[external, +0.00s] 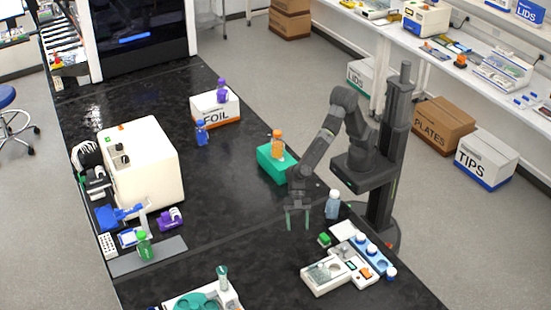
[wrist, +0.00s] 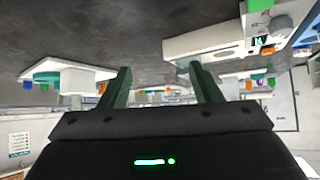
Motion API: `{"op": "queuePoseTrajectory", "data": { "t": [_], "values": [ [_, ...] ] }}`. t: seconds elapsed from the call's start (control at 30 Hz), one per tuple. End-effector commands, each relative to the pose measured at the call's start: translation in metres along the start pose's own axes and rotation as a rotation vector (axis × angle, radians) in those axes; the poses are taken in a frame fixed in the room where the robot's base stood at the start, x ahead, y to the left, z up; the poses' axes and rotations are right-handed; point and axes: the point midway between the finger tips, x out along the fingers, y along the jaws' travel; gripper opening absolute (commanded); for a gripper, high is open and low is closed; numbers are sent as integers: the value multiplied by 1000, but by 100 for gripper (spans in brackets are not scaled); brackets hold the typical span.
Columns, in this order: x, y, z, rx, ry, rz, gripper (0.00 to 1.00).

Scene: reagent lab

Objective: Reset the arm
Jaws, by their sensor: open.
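My gripper (external: 298,217) is open and empty, with its green fingers hanging down above the black bench (external: 225,255). In the wrist view my gripper (wrist: 160,85) shows both fingers spread apart with nothing between them. A pale blue bottle (external: 332,205) stands just right of my gripper in the external view.
A white instrument (external: 341,268) and a small green item (external: 324,239) lie at the front right. A white machine (external: 140,165) stands at the left. A FOIL box (external: 215,110) sits further back, beside a blue bottle (external: 201,133). The middle bench is clear.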

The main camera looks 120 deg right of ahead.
Motion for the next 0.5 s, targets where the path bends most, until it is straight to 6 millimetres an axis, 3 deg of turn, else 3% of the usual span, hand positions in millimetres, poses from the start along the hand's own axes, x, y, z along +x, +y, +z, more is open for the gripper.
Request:
{"op": "queuePoseTrajectory", "data": {
  "t": [0.5],
  "values": [
    [-63, 55, 64, 169, -14, 181, 57]
  ]
}}
